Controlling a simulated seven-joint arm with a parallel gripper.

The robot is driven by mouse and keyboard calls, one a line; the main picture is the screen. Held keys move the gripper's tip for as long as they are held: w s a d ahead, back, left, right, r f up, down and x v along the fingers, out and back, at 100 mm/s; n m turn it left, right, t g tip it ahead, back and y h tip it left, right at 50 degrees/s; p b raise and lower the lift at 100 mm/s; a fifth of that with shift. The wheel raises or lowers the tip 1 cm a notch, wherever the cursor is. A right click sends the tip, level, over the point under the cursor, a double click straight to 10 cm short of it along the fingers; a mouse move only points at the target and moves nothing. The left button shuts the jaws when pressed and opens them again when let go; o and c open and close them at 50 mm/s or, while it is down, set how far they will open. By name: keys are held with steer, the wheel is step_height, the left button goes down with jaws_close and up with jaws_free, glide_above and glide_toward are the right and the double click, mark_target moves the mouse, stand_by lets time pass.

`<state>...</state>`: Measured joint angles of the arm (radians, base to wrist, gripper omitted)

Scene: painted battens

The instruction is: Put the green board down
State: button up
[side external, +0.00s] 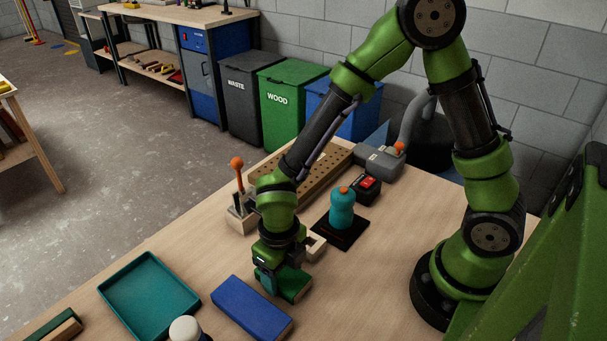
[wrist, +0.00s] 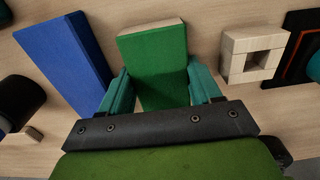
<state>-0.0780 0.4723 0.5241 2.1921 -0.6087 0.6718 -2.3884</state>
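The green board (side external: 295,284) is a short block with painted green faces and a bare wood end. It is between the teal fingers of my gripper (side external: 272,276), low over the table. In the wrist view the green board (wrist: 155,60) fills the space between the fingers of my gripper (wrist: 160,82), with one finger against each long side. My gripper looks shut on it. Its near end is hidden by the gripper body. I cannot tell whether its underside touches the table.
A blue board (side external: 252,307) lies close to the left, also in the wrist view (wrist: 65,60). A hollow wooden block (wrist: 252,53) stands at right. A teal bottle (side external: 342,208) stands on a dark pad. A teal tray (side external: 150,295) is farther left. Bare table lies right of the boards.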

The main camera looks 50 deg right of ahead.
mark_target(282, 273)
steer(key=o, duration=0.5)
steer(key=shift+c, duration=0.2)
step_height(282, 273, up, 12)
steer(key=s+d+r+n+t, duration=0.1)
steer(key=d+r+n, duration=0.3)
steer(key=n, duration=0.6)
steer(key=s+d+r+n+t+y, duration=0.1)
steer(key=s+d+r+n+t, duration=0.1)
steer(key=n, duration=0.9)
steer(key=s+d+r+n+t+y, duration=0.1)
steer(key=d+r+n+t, duration=0.3)
steer(key=n, duration=0.6)
steer(key=shift+s+d+r+n, duration=0.45)
steer(key=shift+d+r, duration=0.55)
steer(key=shift+d, duration=0.85)
